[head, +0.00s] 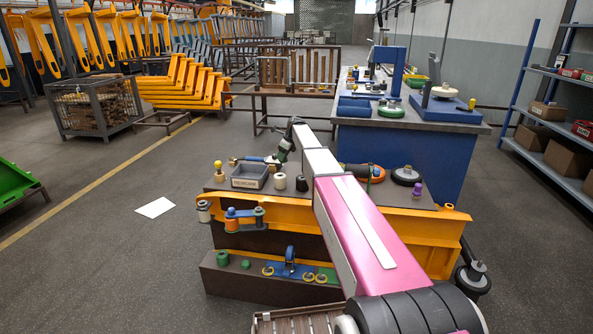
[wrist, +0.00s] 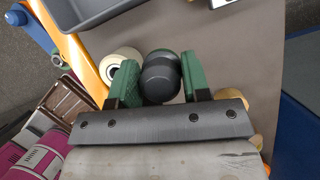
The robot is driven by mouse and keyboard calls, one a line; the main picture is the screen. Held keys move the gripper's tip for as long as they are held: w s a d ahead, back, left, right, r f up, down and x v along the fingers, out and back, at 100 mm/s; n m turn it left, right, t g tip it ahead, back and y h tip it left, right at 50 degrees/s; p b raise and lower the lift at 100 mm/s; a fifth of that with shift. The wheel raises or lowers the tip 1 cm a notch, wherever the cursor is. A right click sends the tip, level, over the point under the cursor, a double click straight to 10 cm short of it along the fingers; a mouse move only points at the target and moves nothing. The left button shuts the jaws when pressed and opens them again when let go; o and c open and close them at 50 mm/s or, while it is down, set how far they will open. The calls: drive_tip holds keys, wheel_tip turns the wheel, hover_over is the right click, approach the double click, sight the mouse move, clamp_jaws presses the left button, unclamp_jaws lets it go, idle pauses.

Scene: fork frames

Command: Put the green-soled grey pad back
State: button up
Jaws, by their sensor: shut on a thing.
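My gripper (wrist: 160,88) has green-faced fingers and is shut on a dark grey rounded piece, which I take to be the grey pad (wrist: 160,80). A little green shows behind it, but its sole is not clearly visible. In the head view my gripper (head: 283,151) is over the back of the dark bench top, just above and right of a grey labelled tray (head: 250,183). The held pad is too small to make out there. A white roller (wrist: 125,58) stands beside the left finger in the wrist view.
A blue bench (head: 400,150) is behind.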

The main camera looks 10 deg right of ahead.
drive_tip(key=w+d+f, duration=0.4)
drive_tip(key=d, duration=0.1)
drive_tip(key=w+d+f, duration=0.2)
drive_tip(key=w, duration=0.1)
drive_tip(key=shift+w+d+f, duration=0.1)
drive_tip(key=shift+d, duration=0.2)
drive_tip(key=shift+f, duration=1.8)
drive_tip(key=shift+f, duration=0.15)
drive_tip(key=o, duration=1.2)
drive_tip(key=shift+f, duration=0.1)
drive_tip(key=shift+o, duration=0.2)
drive_tip(key=v, duration=1.1)
